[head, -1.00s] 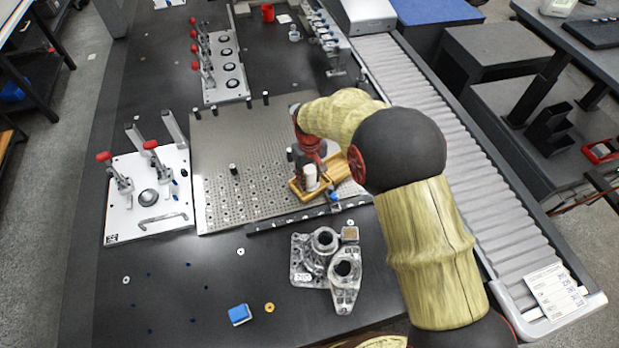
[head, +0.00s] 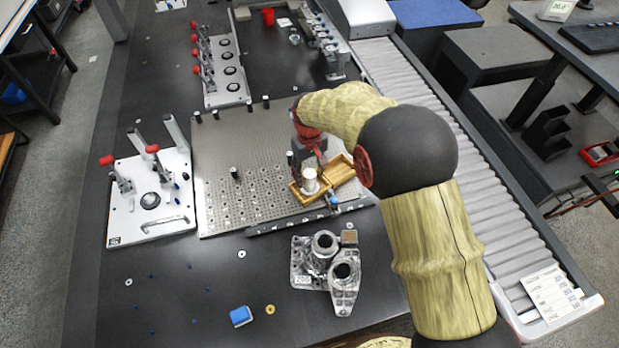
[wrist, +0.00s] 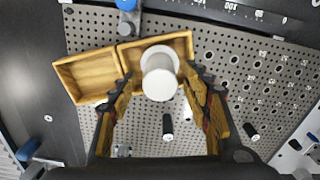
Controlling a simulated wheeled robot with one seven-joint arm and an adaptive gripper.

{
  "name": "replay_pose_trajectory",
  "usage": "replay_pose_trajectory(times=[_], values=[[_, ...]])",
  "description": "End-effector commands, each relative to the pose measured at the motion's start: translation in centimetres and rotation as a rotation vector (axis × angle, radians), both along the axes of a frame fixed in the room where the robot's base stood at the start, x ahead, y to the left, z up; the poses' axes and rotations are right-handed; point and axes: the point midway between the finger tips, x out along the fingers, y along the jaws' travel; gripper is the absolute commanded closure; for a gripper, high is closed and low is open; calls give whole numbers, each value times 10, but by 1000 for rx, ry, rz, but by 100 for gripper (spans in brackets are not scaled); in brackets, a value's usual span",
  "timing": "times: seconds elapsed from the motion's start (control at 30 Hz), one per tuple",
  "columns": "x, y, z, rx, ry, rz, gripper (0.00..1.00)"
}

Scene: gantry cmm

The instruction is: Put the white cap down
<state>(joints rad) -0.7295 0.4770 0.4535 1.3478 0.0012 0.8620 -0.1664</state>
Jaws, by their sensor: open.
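The white cap (head: 310,179) is a small white cylinder standing in the wooden box (head: 299,196) on the perforated metal plate. In the wrist view the cap (wrist: 160,78) stands in one half of the open wooden box (wrist: 184,47), ahead of the fingers. My gripper (wrist: 161,92) is open, with a finger on either side of the cap and a gap visible on both sides. In the head view my gripper (head: 309,160) is just behind the cap, partly hidden by my own arm.
The box's other half (wrist: 84,76) is empty. The perforated plate (head: 225,200) carries several short black pins. A grey metal casting (head: 327,272) and a blue block (head: 240,315) lie in front. A clamp fixture (head: 150,195) stands left; the roller conveyor (head: 480,190) runs along the right.

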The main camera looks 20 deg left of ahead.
Motion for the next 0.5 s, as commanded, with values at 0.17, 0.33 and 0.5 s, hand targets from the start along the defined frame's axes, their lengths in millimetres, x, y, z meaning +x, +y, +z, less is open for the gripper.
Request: replay_pose_trajectory(times=[0.17, 0.33, 0.5], values=[[0, 0, 41, 1, -1, 0, 51], [0, 0, 63, 0, 0, 0, 51], [0, 0, 74, -1, 1, 0, 51]])
